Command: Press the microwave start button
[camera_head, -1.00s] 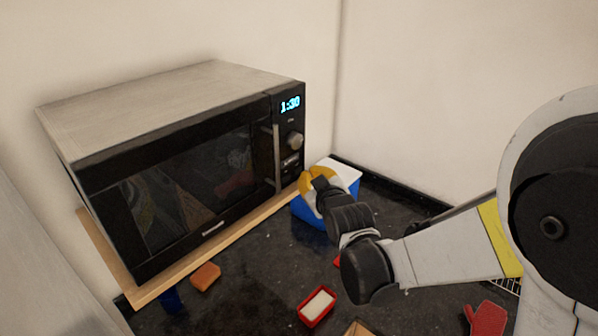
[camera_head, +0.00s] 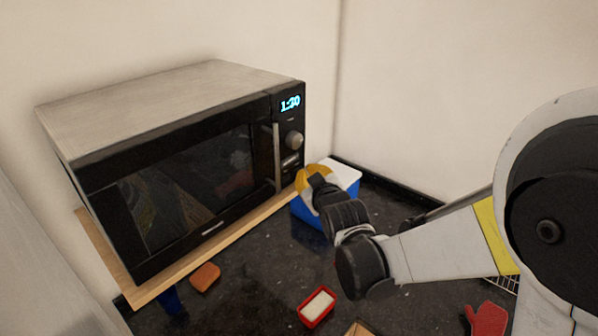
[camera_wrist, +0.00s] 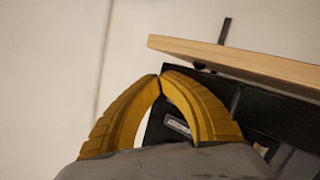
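The microwave (camera_head: 150,110) stands on a wooden board with its door shut. Its right-hand panel has a lit blue display (camera_head: 290,104), a round knob (camera_head: 294,139) and below it a small light-marked start button (camera_head: 290,161). My gripper (camera_head: 303,184) is just right of the panel's lower part, below the button. In the wrist view my gripper's yellow fingers (camera_wrist: 160,76) meet at the tips, with nothing held. The button (camera_wrist: 178,123) shows between the curved fingers, behind them. I cannot tell whether the fingertips touch the panel.
The wooden board (camera_head: 215,240) edge runs below the microwave. A blue and white box (camera_head: 346,176) stands behind my gripper. A red dish (camera_head: 317,307), an orange-brown sponge-like block (camera_head: 205,277) and a red mitt (camera_head: 488,320) lie on the dark counter. Walls close the corner behind.

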